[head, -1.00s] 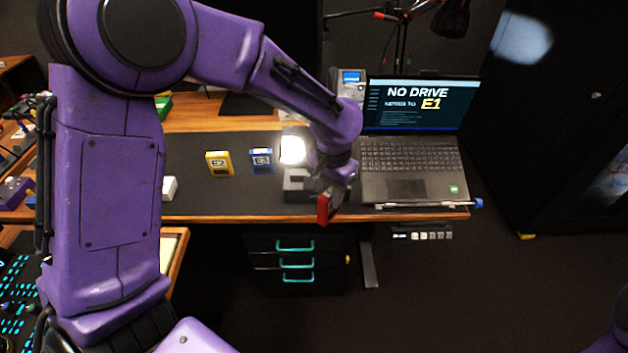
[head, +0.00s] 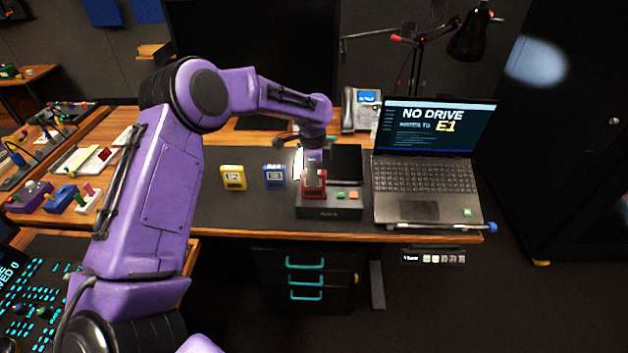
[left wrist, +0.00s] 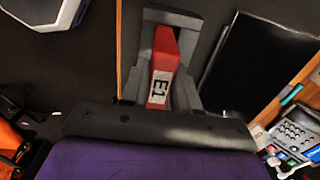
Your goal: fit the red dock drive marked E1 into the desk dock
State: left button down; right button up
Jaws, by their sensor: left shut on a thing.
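The red drive (head: 314,184) is held upright in my left gripper (head: 314,172), over the left part of the dark desk dock (head: 330,212). In the left wrist view the red drive (left wrist: 163,62) shows its white E1 label between the grey fingers of my left gripper (left wrist: 168,75), which are shut on it. The drive's lower end meets the dock in the head view; I cannot tell whether it is in a slot or just in front of or above it. My right gripper is not in view.
A yellow drive (head: 233,178) and a blue drive (head: 274,176) stand left of the dock. A laptop (head: 428,190) showing "NO DRIVE" and "E1" is close on the right.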

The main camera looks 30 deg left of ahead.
pick_arm(q)
jog(key=shift+w+a+f, duration=0.15)
jog(key=shift+w+f, duration=0.4)
jog(key=shift+f, duration=0.15)
notch_tip(320, 180, down, 2)
jog(key=shift+f, duration=0.25)
jog(key=shift+w+f, duration=0.15)
jog(key=shift+f, duration=0.2)
jog(key=shift+f, duration=0.15)
jog(key=c, duration=0.8)
grip_release()
jog(key=shift+c, duration=0.2)
notch_tip(320, 180, up, 12)
jog(key=shift+r+b, duration=0.2)
jog(key=shift+b, duration=0.15)
